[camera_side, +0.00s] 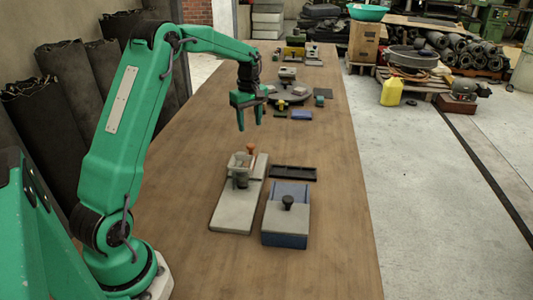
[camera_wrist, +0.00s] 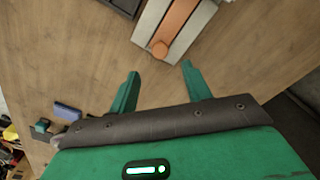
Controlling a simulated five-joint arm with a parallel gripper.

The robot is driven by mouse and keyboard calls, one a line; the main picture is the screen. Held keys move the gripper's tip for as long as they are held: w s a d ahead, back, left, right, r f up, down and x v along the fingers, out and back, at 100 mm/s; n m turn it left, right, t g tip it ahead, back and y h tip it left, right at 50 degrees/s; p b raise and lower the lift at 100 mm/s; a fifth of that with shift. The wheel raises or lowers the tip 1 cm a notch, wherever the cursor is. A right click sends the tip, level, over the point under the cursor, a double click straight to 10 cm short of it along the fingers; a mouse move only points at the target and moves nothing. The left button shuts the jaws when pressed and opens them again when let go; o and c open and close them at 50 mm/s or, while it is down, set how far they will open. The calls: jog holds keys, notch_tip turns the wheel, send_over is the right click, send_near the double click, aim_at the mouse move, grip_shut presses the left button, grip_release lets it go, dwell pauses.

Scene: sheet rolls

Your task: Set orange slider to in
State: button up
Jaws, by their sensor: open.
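The orange slider (camera_side: 251,149) shows as a small upright orange piece at the far end of a grey board (camera_side: 228,208), behind a pale cup-like fixture (camera_side: 240,168). In the wrist view the orange slider (camera_wrist: 182,22) is an orange strip lying along the grey board (camera_wrist: 154,17), with a round orange knob (camera_wrist: 159,49) at its near end. My gripper (camera_side: 250,127) is open and empty, above the table just beyond the board. In the wrist view its fingers (camera_wrist: 160,71) are spread, with the knob a little ahead of the gap and apart from both fingers.
A blue box with a grey top and black knob (camera_side: 287,203) stands right of the board. A shallow black tray (camera_side: 292,174) lies behind that box. A blue block (camera_side: 301,115), a round dark platform (camera_side: 290,95) and other items stand farther back. The table's front is bare.

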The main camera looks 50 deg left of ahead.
aim_at(251, 145)
jog(key=shift+f, duration=0.15)
jog(key=shift+f, duration=3.75)
grip_shut()
